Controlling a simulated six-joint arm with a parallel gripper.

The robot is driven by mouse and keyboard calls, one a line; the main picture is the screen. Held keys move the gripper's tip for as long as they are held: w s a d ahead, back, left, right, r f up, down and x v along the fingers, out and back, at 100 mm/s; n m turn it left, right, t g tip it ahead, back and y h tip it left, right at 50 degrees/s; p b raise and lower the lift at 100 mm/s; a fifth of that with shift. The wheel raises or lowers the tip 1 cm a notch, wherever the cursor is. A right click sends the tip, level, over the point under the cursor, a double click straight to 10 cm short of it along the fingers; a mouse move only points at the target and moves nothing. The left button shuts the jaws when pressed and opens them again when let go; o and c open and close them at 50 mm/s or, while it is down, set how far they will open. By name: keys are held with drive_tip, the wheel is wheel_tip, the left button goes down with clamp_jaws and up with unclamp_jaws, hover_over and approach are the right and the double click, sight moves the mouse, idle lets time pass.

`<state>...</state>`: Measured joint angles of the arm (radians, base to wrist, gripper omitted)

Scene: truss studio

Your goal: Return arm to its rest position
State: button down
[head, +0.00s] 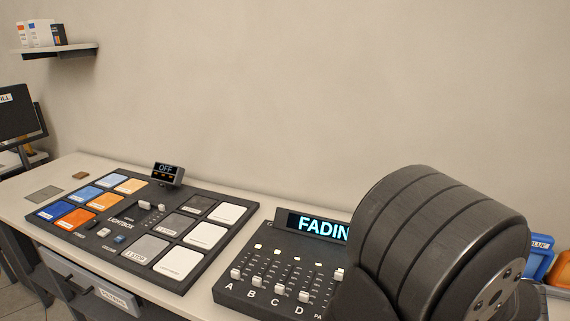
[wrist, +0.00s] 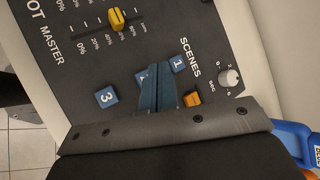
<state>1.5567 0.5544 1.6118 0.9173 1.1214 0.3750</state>
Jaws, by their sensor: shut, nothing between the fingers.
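My gripper (wrist: 157,86) shows in the wrist view with its two blue-grey fingers together and nothing between them. It is over the lighting console (wrist: 75,75), in front of the scene buttons. Button 1 (wrist: 179,64) and button 3 (wrist: 107,96) show beside the fingers, and another blue button is partly hidden behind them. Whether the fingertips touch the panel I cannot tell. In the head view my dark arm fills the lower right and hides the right part of the console (head: 262,262). The gripper itself is not visible there.
The console display (head: 317,226) reads "FADIN", cut off by my arm. A lightbox board (head: 250,213) with colour and white tiles lies to the left; its small display (head: 167,173) reads OFF. A blue bin (head: 540,256) stands right of my arm.

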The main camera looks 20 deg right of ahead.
wheel_tip(320, 180, up, 6)
idle(0.5)
wheel_tip(320, 180, up, 7)
drive_tip(key=w+n+g, duration=0.1)
drive_tip(key=n+g, duration=0.8)
drive_tip(key=n, duration=0.9)
drive_tip(key=shift+w+r+n, duration=0.15)
drive_tip(key=shift+n, duration=0.15)
idle(1.0)
